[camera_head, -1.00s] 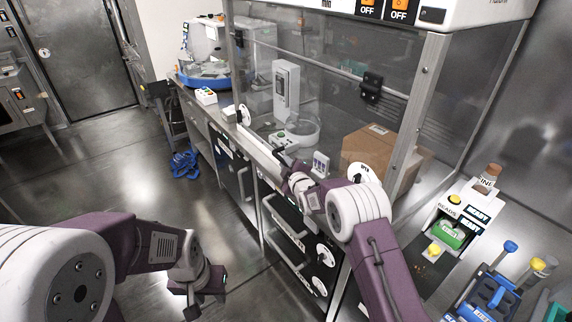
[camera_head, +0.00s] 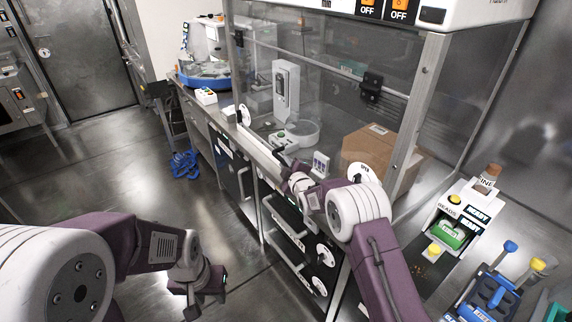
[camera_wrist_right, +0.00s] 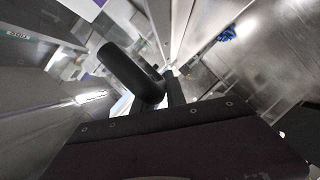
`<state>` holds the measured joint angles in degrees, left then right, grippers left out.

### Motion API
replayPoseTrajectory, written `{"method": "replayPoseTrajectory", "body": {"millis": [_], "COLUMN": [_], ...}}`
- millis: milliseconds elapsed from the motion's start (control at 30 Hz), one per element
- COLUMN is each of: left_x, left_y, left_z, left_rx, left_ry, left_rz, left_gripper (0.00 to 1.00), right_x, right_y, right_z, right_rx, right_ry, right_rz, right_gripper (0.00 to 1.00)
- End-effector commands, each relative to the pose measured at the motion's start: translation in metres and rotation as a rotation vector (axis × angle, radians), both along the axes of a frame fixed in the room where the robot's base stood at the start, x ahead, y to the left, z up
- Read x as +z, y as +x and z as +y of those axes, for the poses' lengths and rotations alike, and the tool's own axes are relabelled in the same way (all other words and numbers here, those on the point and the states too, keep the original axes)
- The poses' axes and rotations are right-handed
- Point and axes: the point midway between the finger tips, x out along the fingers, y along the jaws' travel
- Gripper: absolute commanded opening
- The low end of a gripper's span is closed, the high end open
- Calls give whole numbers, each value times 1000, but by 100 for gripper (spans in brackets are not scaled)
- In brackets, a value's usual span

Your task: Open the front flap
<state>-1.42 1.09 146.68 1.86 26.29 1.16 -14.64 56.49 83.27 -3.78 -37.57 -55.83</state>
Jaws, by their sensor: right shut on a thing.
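The front flap (camera_head: 325,92) is the clear panel on the front of a hood with a metal frame. It hangs down over the work surface inside. My right gripper (camera_head: 281,152) is at the flap's lower edge and is shut on a dark handle there. In the right wrist view this black round handle (camera_wrist_right: 128,70) lies at my gripper's fingers (camera_wrist_right: 160,90). The arm hides part of the lower edge in the head view. My left gripper (camera_head: 207,290) hangs low over the floor, away from the hood; its fingers are too dark to read.
A cardboard box (camera_head: 368,145) and a white instrument (camera_head: 286,92) stand inside the hood. Drawers and cabinets (camera_head: 237,168) lie below it. The floor (camera_head: 100,170) at left is clear.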

Motion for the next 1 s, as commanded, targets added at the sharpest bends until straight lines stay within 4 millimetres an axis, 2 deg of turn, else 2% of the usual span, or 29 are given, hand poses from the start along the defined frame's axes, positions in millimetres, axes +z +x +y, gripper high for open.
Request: {"method": "replayPoseTrajectory", "body": {"millis": [267, 467, 567, 767, 1000], "left_x": [1, 6, 12, 29, 57], "left_y": [0, 0, 0, 0, 0], "left_z": [0, 0, 0, 0, 0], "left_rx": [0, 0, 0, 0, 0], "left_ry": [0, 0, 0, 0, 0], "left_rz": [0, 0, 0, 0, 0], "left_gripper": [36, 36, 36, 36, 36], "right_x": [-1, 3, 8, 28, 69], "right_y": [-1, -11, -23, -55, -96], "right_z": [1, 15, 31, 75, 132], "right_rx": [0, 2, 3, 4, 4], "right_ry": [2, 39, 83, 213, 398], "right_rz": [5, 34, 66, 161, 295], "right_gripper": [0, 0, 0, 0, 0]}}
